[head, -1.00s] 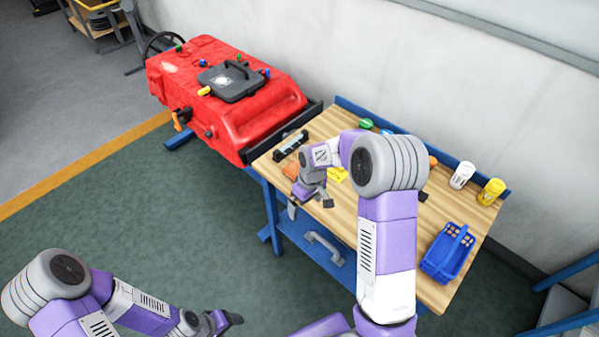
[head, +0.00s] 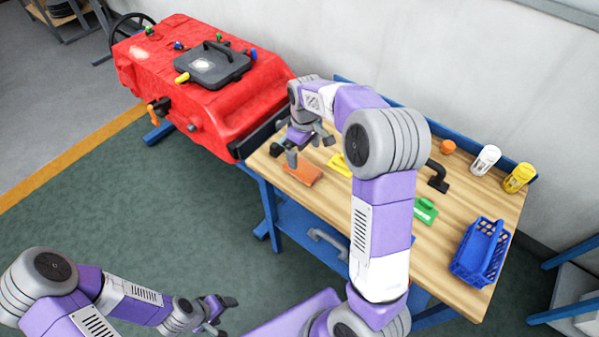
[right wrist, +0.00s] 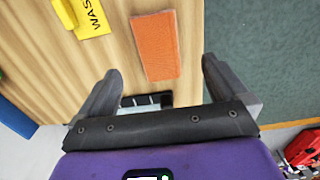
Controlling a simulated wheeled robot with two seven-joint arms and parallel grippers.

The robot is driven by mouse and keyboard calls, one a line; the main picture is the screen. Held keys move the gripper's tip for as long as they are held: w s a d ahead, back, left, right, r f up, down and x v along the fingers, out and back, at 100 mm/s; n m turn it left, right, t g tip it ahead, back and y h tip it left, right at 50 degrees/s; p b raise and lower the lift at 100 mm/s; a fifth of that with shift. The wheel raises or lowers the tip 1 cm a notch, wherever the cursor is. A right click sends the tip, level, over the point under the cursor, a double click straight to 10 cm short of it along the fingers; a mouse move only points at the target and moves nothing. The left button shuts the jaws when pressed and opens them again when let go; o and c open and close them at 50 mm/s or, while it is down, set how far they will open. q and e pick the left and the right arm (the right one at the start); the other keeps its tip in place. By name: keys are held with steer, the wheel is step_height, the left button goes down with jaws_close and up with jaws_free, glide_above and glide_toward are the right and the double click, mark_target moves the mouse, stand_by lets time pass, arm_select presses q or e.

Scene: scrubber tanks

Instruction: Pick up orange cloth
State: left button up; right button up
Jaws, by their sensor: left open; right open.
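The orange cloth (head: 302,173) lies flat near the left front edge of the wooden workbench (head: 440,255). In the right wrist view the cloth (right wrist: 156,45) is a textured orange rectangle just beyond and between the fingertips. My right gripper (head: 308,150) is open and empty above the bench, close to the cloth and apart from it. Its two fingers also show in the right wrist view (right wrist: 160,75). My left gripper (head: 222,310) is open and empty, low over the floor at the bottom left, away from the bench.
A yellow sign (right wrist: 92,18) lies beside the cloth. A black-handled tool (head: 437,176), a green-handled brush (head: 425,208), an orange cap (head: 448,147), white (head: 486,159) and yellow (head: 518,177) containers and a blue basket (head: 482,250) stand rightward. A red scrubber tank (head: 200,85) adjoins the bench's left end.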

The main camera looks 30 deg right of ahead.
mark_target(303, 167)
steer(key=shift+w+f+b, duration=0.1)
steer(key=shift+f+b, duration=0.3)
steer(key=shift+f, duration=1.35)
steer(key=f, duration=0.1)
steer(key=f+b, duration=0.1)
steer(key=f, duration=0.1)
steer(key=f+b, duration=0.1)
steer(key=f, duration=0.1)
steer(key=shift+w+f, duration=0.2)
steer(key=shift+w, duration=0.15)
arm_select(q)
step_height(303, 167, down, 3)
steer(key=shift+w+f, duration=0.15)
steer(key=shift+f, duration=0.05)
arm_select(e)
steer(key=shift+r, duration=0.1)
steer(key=c, duration=1.1)
arm_select(q)
step_height(303, 167, up, 3)
steer(key=p, duration=0.2)
steer(key=shift+f+p, duration=0.2)
steer(key=shift+p, duration=0.2)
arm_select(e)
steer(key=shift+o, duration=0.2)
step_height(303, 167, up, 10)
